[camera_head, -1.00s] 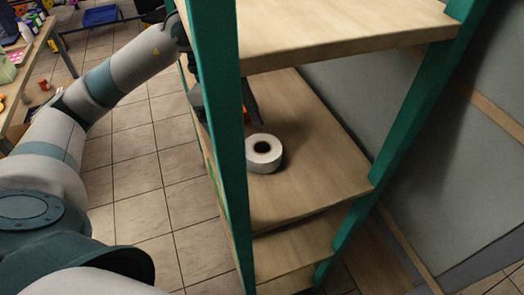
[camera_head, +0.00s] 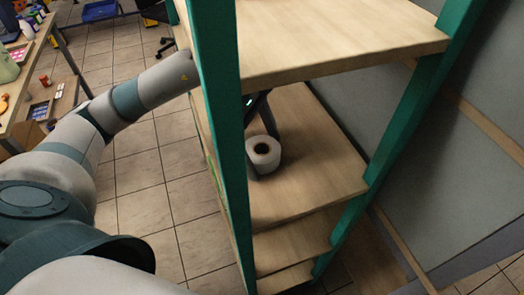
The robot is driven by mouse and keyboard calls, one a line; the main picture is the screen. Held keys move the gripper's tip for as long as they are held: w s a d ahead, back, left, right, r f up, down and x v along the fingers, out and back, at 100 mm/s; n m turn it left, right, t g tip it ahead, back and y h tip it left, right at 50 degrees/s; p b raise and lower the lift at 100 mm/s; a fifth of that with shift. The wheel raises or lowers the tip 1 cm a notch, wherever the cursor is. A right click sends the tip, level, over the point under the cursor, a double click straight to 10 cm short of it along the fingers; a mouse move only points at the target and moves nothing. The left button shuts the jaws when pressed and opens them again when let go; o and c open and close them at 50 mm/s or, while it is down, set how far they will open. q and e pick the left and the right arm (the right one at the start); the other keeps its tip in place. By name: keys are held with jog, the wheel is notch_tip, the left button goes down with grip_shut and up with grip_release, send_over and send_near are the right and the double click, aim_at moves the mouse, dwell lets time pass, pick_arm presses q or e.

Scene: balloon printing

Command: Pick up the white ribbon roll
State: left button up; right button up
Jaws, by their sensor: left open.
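The white ribbon roll (camera_head: 265,164) lies flat on the middle wooden shelf (camera_head: 310,190), its dark core hole facing up. My left arm reaches in from the left behind the green front post. My left gripper (camera_head: 261,150) is open at the roll. One dark finger comes down at the roll's far side, and what looks like the other is by its left side, partly hidden by the post. I cannot tell whether the fingers touch the roll. My right gripper is not in view.
Green posts (camera_head: 222,150) frame the rack close to my left arm. An upper shelf (camera_head: 330,40) overhangs the roll, and lower shelves sit beneath. The middle shelf is clear right of the roll. A cluttered table (camera_head: 30,70) stands at the far left.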

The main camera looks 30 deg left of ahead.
aim_at(262, 139)
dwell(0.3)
pick_arm(q)
jog(key=c, duration=1.2)
jog(key=shift+r, duration=0.1)
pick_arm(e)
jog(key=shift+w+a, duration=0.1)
